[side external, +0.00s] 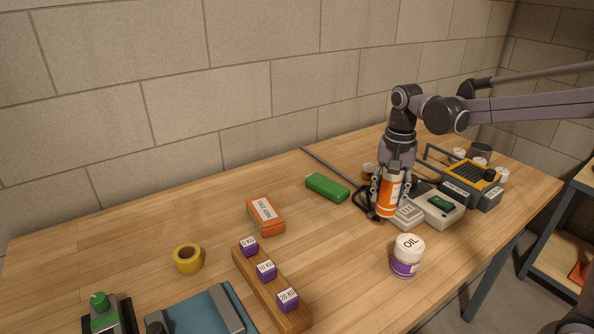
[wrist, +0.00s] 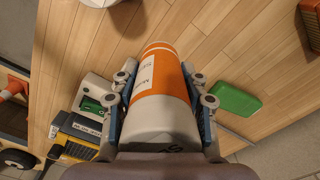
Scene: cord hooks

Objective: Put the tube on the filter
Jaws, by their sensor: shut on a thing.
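The tube (side external: 391,192) is an orange and white cylinder with a white label. My gripper (side external: 386,198) is shut around it, and it is nearly upright in the side view. In the wrist view my gripper (wrist: 165,90) has a finger on each side of the tube (wrist: 162,68). I cannot tell whether the tube's lower end touches the table. An orange box with a white label (side external: 265,216), which looks like the filter, lies flat on the table to the left, apart from my gripper. Its print is too small to read surely.
A green block (side external: 327,187) lies between the orange box and my gripper. An oil jar (side external: 407,257) stands in front. A wooden bar (side external: 287,309) holds purple weights.

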